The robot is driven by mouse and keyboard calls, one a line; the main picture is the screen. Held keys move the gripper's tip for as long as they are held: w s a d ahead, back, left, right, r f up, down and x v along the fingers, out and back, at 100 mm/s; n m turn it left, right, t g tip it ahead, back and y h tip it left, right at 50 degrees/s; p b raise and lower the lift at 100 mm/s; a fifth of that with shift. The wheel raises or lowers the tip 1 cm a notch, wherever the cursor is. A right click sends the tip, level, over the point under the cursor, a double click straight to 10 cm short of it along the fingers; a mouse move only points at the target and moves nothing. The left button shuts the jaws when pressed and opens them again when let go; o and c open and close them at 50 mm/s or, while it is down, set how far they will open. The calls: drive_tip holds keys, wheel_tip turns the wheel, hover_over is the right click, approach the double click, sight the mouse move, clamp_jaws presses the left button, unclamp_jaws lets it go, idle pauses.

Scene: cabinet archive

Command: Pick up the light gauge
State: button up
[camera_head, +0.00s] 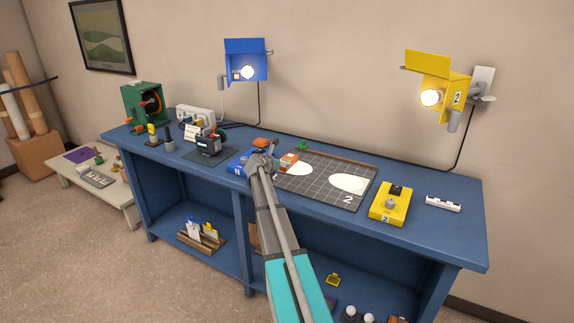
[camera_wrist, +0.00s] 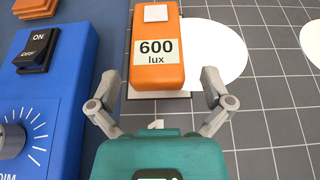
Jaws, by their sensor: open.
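The light gauge (camera_wrist: 158,50) is an orange block with a pale square on top and a label reading "600 lux". It lies on the dark gridded mat, partly over a white patch, and shows in the head view (camera_head: 289,159) just right of my gripper (camera_head: 264,163). In the wrist view my gripper (camera_wrist: 161,80) is open. Its two fingers stand apart to the left and right of the gauge's near end, with nothing visibly held between them.
A blue dimmer box (camera_wrist: 40,90) with an ON/OFF switch stands close left of my gripper. Another orange object (camera_head: 262,142) lies behind it. A yellow control box (camera_head: 391,205) sits right of the gridded mat (camera_head: 318,191). Blue (camera_head: 247,60) and yellow (camera_head: 437,85) lamps shine on the wall.

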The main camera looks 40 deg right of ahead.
sight(286, 160)
drive_tip(key=x, duration=0.2)
drive_tip(key=b+x, duration=0.1)
drive_tip(key=x, duration=0.1)
drive_tip(key=shift+w, duration=0.25)
drive_tip(key=shift+w+d+f+b, duration=0.15)
drive_tip(key=shift+d+b, duration=0.2)
drive_tip(key=shift+d, duration=0.2)
drive_tip(key=c, duration=1.1)
drive_tip(key=shift+r, duration=0.2)
